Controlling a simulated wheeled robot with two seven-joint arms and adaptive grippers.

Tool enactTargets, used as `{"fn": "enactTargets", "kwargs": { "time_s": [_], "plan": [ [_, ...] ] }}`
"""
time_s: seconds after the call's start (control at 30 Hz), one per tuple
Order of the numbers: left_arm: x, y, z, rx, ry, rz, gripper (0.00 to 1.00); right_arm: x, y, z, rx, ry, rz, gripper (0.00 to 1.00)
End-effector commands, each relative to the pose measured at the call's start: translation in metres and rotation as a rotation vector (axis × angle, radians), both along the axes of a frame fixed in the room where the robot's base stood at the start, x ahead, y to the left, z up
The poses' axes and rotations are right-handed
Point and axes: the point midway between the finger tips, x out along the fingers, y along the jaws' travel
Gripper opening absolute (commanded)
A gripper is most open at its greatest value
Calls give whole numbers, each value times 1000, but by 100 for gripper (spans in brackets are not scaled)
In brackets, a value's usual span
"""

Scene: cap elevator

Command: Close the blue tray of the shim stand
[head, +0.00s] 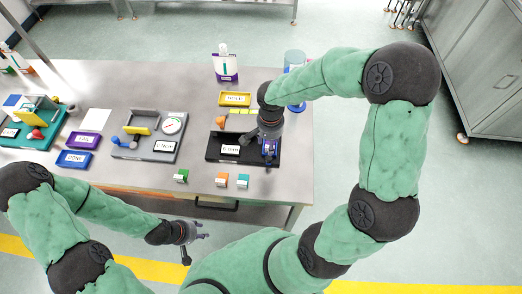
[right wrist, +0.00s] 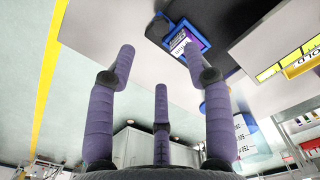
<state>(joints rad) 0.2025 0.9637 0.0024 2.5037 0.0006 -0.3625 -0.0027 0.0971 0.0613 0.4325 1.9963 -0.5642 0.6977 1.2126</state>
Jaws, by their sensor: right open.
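The black stand (head: 214,148), which I take to be the shim stand, lies flat on the table with a white label card on its left part. A small blue tray (right wrist: 167,35) with a white and purple label sits at its edge, just beyond my right fingertips; in the head view it shows at the stand's right end (head: 270,149). My right gripper (head: 268,139) is over that end, and its fingers (right wrist: 160,62) are spread and empty. I cannot tell whether they touch the tray. My left gripper (head: 199,231) hangs empty in front of the table, its fingers apart.
A yellow-framed bin (head: 235,99) and a purple holder (head: 225,75) stand behind the black stand. A blue-based clear container (head: 295,62) is behind my right arm. A grey gauge station (head: 165,152) stands left.

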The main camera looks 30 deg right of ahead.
Motion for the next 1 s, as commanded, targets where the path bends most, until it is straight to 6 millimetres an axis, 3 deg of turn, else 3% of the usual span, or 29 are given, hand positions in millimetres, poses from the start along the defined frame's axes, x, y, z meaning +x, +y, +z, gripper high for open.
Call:
{"fn": "enactTargets", "kwargs": {
  "time_s": [0.6,1.0],
  "plan": [
    [0,0,-23,0,0,0,40,0,0,-94,2,2,1,51],
    [0,0,-25,0,0,0,40,0,1,-106,2,-1,1,51]
  ]
}}
